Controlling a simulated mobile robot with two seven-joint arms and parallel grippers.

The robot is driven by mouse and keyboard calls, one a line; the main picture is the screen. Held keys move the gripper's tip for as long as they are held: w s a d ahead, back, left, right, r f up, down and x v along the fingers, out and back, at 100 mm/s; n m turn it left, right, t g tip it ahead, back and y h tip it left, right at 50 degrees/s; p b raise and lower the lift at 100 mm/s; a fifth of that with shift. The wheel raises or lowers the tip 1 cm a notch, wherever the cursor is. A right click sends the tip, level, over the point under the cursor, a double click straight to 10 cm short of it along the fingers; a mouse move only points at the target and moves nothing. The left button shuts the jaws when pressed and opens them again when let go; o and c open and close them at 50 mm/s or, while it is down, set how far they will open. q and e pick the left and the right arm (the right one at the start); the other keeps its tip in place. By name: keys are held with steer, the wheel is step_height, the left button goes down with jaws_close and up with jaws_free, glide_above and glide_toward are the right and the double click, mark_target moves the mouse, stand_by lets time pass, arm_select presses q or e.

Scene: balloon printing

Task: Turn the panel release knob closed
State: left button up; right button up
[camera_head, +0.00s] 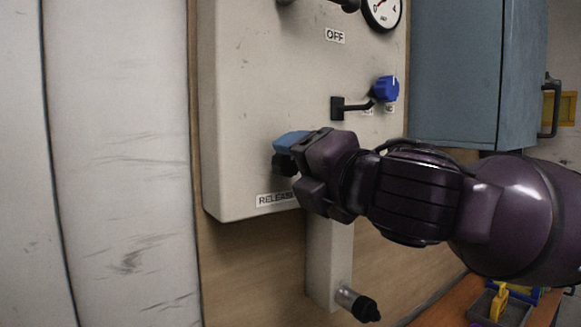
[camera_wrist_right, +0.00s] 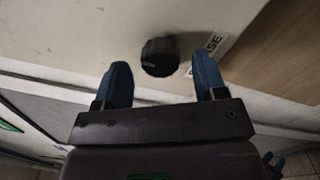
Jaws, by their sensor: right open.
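The black panel release knob (camera_wrist_right: 160,57) is on the cream panel (camera_head: 235,110), beside the "RELEASE" label (camera_head: 274,199). My right gripper (camera_wrist_right: 163,82) is open, with its blue fingertips on either side of the knob in the right wrist view. A gap shows between the knob and each finger, and I cannot tell how far the fingers reach along it. In the head view my right gripper (camera_head: 291,150) is at the lower part of the panel and hides most of the knob. My left gripper is not in view.
Above on the panel are a blue knob (camera_head: 385,89), a black lever (camera_head: 350,106), an "OFF" label (camera_head: 335,36) and a gauge (camera_head: 382,10). A blue-grey cabinet (camera_head: 455,75) stands right. A black-tipped nozzle (camera_head: 362,306) sticks out below. The white wall at left is clear.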

steer(key=b+v, duration=0.2)
steer(key=v, duration=0.6)
steer(key=shift+s+b, duration=0.2)
steer(key=shift+b, duration=0.15)
steer(key=shift+d+f, duration=0.15)
